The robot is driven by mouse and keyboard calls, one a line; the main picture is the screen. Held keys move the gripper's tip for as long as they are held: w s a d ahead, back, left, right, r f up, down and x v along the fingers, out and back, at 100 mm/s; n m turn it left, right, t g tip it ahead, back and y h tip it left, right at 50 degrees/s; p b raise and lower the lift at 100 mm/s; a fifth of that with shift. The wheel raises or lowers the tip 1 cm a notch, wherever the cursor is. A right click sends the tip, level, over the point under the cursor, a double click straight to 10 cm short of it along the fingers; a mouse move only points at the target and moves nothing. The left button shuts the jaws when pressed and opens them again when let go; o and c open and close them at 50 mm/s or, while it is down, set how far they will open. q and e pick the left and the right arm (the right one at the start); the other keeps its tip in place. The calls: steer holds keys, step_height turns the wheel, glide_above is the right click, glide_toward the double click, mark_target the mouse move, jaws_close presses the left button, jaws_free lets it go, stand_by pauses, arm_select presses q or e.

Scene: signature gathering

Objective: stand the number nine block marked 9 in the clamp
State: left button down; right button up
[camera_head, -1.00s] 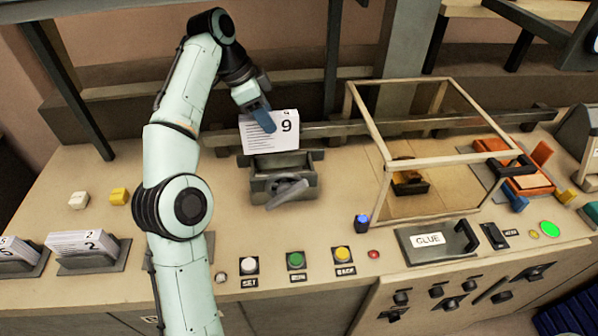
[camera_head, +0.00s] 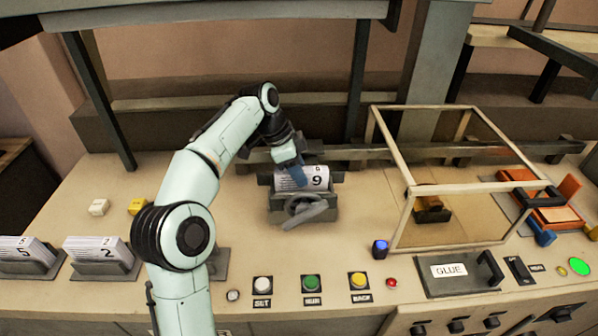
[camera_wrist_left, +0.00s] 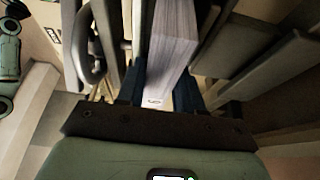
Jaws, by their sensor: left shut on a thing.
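The number nine block (camera_head: 316,180) is a white stack of sheets with a 9 on its front. It stands upright between the jaws of the grey clamp (camera_head: 290,212), its lower part hidden behind the clamp's front and handle. My left gripper (camera_head: 298,176) is shut on the block from above. In the left wrist view the block (camera_wrist_left: 173,50) lies between the blue fingers, with parts of the clamp beside it. I cannot tell whether the block touches the clamp's floor. My right gripper is not in view.
Blocks marked 5 (camera_head: 22,250) and 2 (camera_head: 98,250) stand in holders at the left. A framed clear box (camera_head: 398,190) stands right of the clamp. Buttons (camera_head: 311,284) line the front edge, near a GLUE plate (camera_head: 450,270). A rail (camera_head: 345,153) runs behind the clamp.

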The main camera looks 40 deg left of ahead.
arm_select(q)
steer(key=shift+w+r, duration=0.1)
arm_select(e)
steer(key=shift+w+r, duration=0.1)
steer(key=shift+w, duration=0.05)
arm_select(q)
steer(key=c, duration=0.7)
jaws_free()
steer(key=shift+w, duration=0.15)
steer(key=shift+c, duration=0.2)
steer(key=p+v, duration=0.2)
steer(key=v, duration=0.6)
steer(key=shift+r, duration=0.15)
steer(key=shift+a+r, duration=0.1)
steer(key=shift+r, duration=0.25)
steer(key=v, duration=0.3)
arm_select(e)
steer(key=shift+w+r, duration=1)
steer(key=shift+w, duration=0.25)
